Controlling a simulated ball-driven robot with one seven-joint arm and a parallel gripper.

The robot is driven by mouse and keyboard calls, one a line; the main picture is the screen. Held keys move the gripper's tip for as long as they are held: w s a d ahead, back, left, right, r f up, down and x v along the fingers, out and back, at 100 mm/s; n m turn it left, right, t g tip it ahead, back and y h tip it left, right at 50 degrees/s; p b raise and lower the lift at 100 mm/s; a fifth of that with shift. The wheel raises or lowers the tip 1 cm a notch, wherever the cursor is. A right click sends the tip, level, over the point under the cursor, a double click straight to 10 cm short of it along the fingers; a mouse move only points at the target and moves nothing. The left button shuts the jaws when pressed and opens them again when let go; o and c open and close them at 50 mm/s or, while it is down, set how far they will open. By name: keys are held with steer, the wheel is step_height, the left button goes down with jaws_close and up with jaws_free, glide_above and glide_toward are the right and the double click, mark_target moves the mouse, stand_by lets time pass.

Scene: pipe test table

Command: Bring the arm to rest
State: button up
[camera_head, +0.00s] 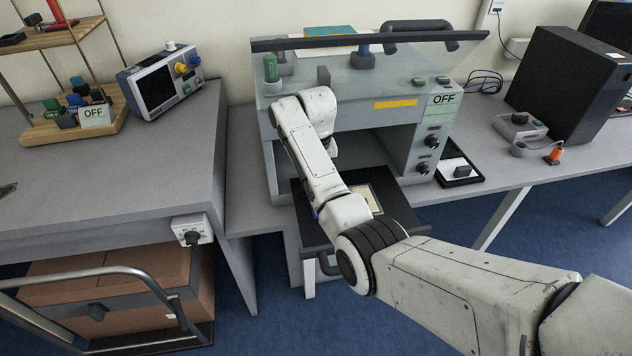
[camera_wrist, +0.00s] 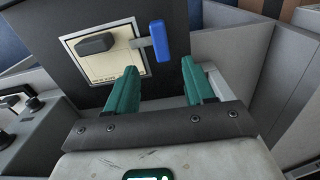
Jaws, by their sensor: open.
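My white arm reaches from the lower right of the head view up to the front of a grey test machine (camera_head: 270,150). In the wrist view, my gripper (camera_wrist: 160,88) shows two green fingers spread apart with nothing between them. Beyond the fingers lies a dark tray (camera_wrist: 185,70) bearing a cream plate (camera_wrist: 93,66). A dark block (camera_wrist: 95,43) and a blue lever-like piece (camera_wrist: 158,40) show at the plate. In the head view the tray (camera_head: 400,195) sticks out of the machine, and my arm hides part of it and the fingers.
The machine's clear hood (camera_head: 430,58) stands over its top, with an OFF label (camera_head: 444,99) on the right. A wooden rack (camera_head: 75,130) and an oscilloscope-like box (camera_head: 160,85) are on the left table. A black box (camera_head: 565,85) stands right. The left table's front is mostly clear.

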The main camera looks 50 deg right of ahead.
stand_by(0.5)
steer(key=s+a+f+n+t, duration=0.3)
steer(key=s+a+f, duration=0.4)
steer(key=s+a, duration=0.35)
steer(key=s+a+r+n+t, duration=0.1)
steer(key=s+a+r+n, duration=0.1)
steer(key=s+a, duration=0.35)
steer(key=s+a+r+n+t, duration=0.1)
steer(key=s+a+r+n, duration=0.15)
steer(key=s, duration=0.55)
steer(key=s+d+f+m+g, duration=0.1)
steer(key=s+f+g, duration=0.3)
steer(key=s, duration=0.6)
step_height(320, 180, down, 3)
steer(key=shift+s+r, duration=0.2)
steer(key=shift+s, duration=0.2)
steer(key=shift+c, duration=0.3)
